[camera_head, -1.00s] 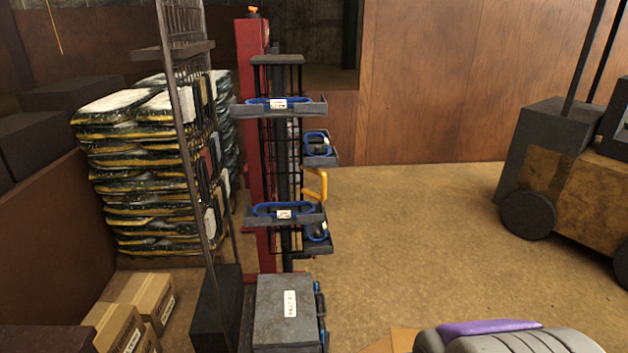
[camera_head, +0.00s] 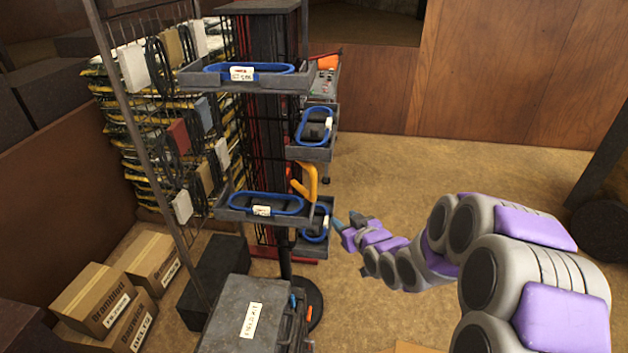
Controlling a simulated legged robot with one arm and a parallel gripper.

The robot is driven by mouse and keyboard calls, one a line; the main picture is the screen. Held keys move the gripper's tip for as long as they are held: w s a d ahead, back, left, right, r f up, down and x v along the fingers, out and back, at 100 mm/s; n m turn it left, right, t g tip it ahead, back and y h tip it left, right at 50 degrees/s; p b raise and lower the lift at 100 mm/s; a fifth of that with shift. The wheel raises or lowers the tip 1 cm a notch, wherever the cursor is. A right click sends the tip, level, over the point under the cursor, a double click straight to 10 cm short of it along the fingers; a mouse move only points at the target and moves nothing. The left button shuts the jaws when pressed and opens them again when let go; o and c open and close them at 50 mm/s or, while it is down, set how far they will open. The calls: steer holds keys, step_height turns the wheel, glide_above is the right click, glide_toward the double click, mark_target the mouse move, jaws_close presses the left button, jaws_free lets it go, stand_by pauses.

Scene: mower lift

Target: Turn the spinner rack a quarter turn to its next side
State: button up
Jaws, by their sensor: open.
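The spinner rack (camera_head: 269,150) stands left of centre, a black wire column on a post with a round dark base. Grey trays with blue-rimmed items and white labels sit on its front side (camera_head: 247,72) and right side (camera_head: 313,140). A yellow handle (camera_head: 309,183) sticks out at the rack's right, between the right-hand trays. My gripper (camera_head: 346,219), at the end of my grey and purple arm, is open and empty. In the picture it is just right of the lower right tray and below the handle, apparently apart from both. The rack's far sides are hidden.
A dark case (camera_head: 226,315) stands in front of the rack. A leaning frame (camera_head: 160,150) with hanging packets, stacked sacks (camera_head: 110,110) and cardboard boxes (camera_head: 88,297) crowd the left. Open floor (camera_head: 400,180) lies to the right.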

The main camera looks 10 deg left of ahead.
steer(key=w+a+t+y, duration=0.2)
steer(key=y+b, duration=0.1)
glide_toward(314, 182)
steer(key=a, duration=0.2)
steer(key=shift+t, duration=0.4)
steer(key=x, duration=0.3)
steer(key=b+x, duration=0.1)
steer(key=x, duration=0.6)
steer(key=shift+w+d+f, duration=0.2)
steer(key=shift+w+f, duration=0.1)
steer(key=shift+w, duration=0.05)
steer(key=shift+w+d+r, duration=0.1)
steer(key=shift+d+r, duration=0.1)
steer(key=shift+d, duration=0.7)
steer(key=shift+a+f, duration=0.1)
steer(key=shift+a, duration=0.5)
steer(key=c, duration=0.5)
steer(key=shift+d, duration=0.15)
jaws_close()
